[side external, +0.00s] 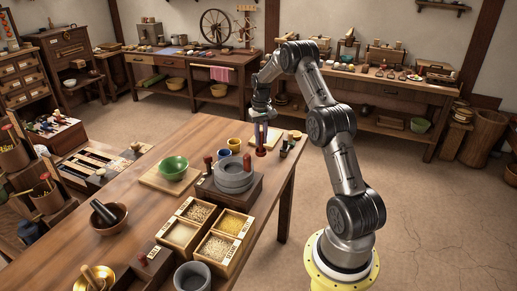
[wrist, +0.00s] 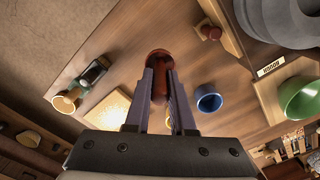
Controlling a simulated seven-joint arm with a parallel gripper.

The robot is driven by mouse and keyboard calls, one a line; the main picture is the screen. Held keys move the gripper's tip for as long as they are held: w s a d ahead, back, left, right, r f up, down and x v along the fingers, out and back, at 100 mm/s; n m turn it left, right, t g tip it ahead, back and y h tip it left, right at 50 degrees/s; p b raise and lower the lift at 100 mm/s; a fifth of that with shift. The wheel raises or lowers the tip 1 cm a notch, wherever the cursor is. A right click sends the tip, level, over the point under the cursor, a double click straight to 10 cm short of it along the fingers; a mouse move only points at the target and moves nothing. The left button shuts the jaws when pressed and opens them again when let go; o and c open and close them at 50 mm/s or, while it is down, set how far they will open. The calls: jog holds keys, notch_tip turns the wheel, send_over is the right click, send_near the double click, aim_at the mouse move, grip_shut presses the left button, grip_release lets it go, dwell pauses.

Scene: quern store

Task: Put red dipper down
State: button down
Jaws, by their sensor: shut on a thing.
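My gripper (side external: 262,127) is over the far right part of the wooden table in the side view. Its two fingers point down and are shut on the red dipper (side external: 261,152), which hangs below them. In the wrist view the dipper's rounded red end (wrist: 159,58) shows between and beyond the fingers. Part of the dipper is hidden by the fingers. I cannot tell whether its lower end touches the table (wrist: 135,45).
A blue cup (side external: 224,154), a yellow cup (side external: 234,143), the grey quern (side external: 233,176) and a green bowl (side external: 174,167) stand to the left. Grain boxes (side external: 212,243) are nearer the camera.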

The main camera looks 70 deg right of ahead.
aim_at(260, 151)
jog(key=shift+w+d+f, duration=0.3)
jog(key=shift+d+f, duration=0.05)
jog(key=shift+f, duration=0.7)
jog(key=shift+w+d+f, duration=0.35)
jog(key=shift+f, duration=0.65)
jog(key=shift+w+d+f, duration=0.3)
jog(key=shift+d+f, duration=0.05)
jog(key=shift+f, duration=0.7)
jog(key=shift+f, duration=0.1)
jog(key=c, duration=0.8)
grip_release()
jog(key=shift+o, duration=0.2)
